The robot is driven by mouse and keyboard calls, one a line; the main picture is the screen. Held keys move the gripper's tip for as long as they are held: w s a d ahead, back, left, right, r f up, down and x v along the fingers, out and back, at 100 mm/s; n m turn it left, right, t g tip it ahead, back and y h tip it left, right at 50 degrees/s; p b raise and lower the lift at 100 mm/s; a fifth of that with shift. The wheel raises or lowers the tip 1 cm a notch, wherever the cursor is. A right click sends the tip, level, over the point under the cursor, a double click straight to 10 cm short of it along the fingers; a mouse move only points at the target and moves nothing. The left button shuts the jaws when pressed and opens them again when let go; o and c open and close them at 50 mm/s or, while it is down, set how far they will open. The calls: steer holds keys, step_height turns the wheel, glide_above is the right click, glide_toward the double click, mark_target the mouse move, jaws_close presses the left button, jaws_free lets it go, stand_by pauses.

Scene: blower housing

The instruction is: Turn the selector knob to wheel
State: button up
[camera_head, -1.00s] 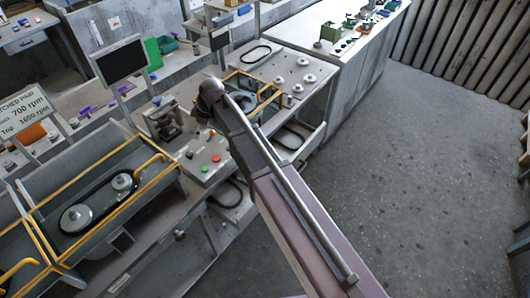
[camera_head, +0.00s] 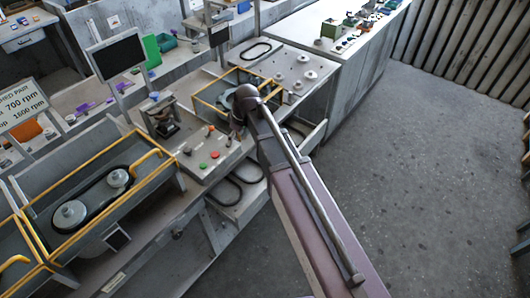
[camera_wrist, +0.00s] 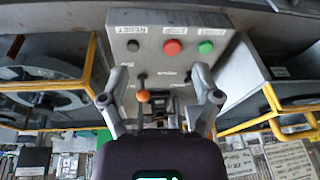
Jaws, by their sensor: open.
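The grey control panel (camera_wrist: 165,22) fills the upper middle of the wrist view. It carries a dark round knob (camera_wrist: 133,45), a red button (camera_wrist: 172,47) and a green button (camera_wrist: 205,47), with small labels I cannot read. A lever with an orange tip (camera_wrist: 143,96) shows lower, between my fingers. I cannot tell for certain which control is the selector knob. My gripper (camera_wrist: 161,74) is open and empty, its fingers spread over the panel's lower part. In the head view the panel (camera_head: 196,176) lies left of my arm; my arm hides the fingers.
A yellow-railed belt trough (camera_head: 45,200) stands left of the panel, and another yellow-framed unit (camera_head: 205,98) stands behind it. A black monitor (camera_head: 117,57) rises at the back left. A drawer with black belts (camera_head: 240,190) sits below the panel. The floor (camera_head: 400,180) at right is clear.

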steer(key=s+d+f+m+h+b, duration=0.1)
steer(key=s+d+f+m+b, duration=0.1)
steer(key=d, duration=0.8)
steer(key=shift+s+f+m+b, duration=0.35)
steer(key=shift+s+f+m, duration=0.35)
steer(key=shift+s+m, duration=0.4)
steer(key=shift+w, duration=0.1)
steer(key=s+d+m+h, duration=0.1)
steer(key=s+d+m, duration=0.2)
steer(key=d, duration=0.4)
steer(key=s+d+m+h, duration=0.1)
steer(key=s+d+m, duration=0.3)
steer(key=s+d, duration=0.2)
steer(key=shift+s+d+g, duration=0.25)
steer(key=shift+d+g, duration=0.15)
steer(key=shift+d, duration=0.1)
steer(key=shift+f, duration=0.1)
steer(key=shift+c, duration=0.2)
